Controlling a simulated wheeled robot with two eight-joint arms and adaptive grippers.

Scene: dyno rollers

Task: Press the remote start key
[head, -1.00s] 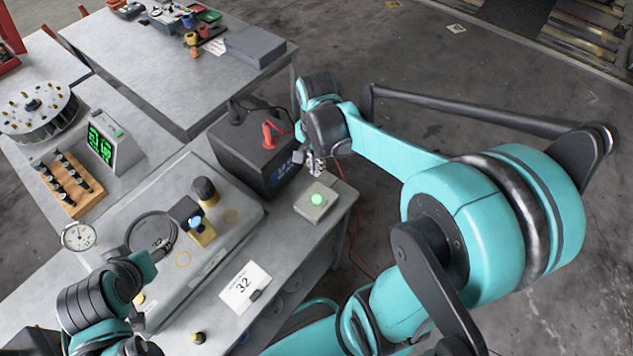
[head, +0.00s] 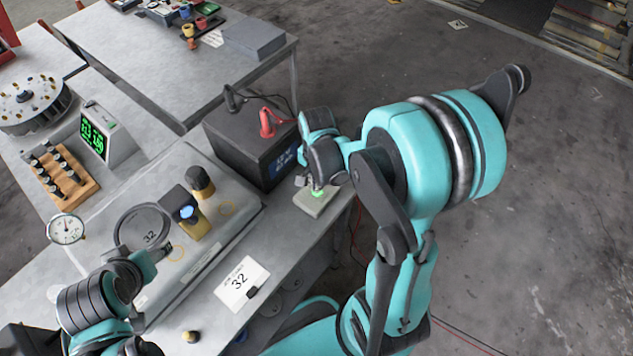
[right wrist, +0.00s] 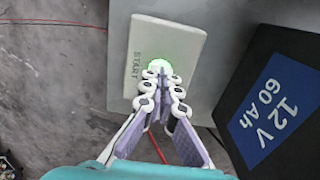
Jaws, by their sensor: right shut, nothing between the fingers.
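The remote start key is a glowing green round button (right wrist: 159,64) on a pale box marked START (right wrist: 150,40). In the head view the box (head: 312,205) sits at the right corner of the bench, with the green button (head: 318,194) partly hidden by my right gripper. My right gripper (right wrist: 163,76) is shut and empty, its fingertips at the button's near edge and overlapping it in the wrist view. Contact cannot be told for certain. My left gripper (head: 155,255) is by a dark ring (head: 143,228) at the lower left; its jaws are unclear.
A black battery (head: 250,150) with a red clamp (head: 267,122) stands close to the left of the box. A card reading 32 (head: 242,283) lies on the bench (head: 205,315). A green-lit display (head: 97,135) and a dial gauge (head: 66,229) stand left. Open floor lies right.

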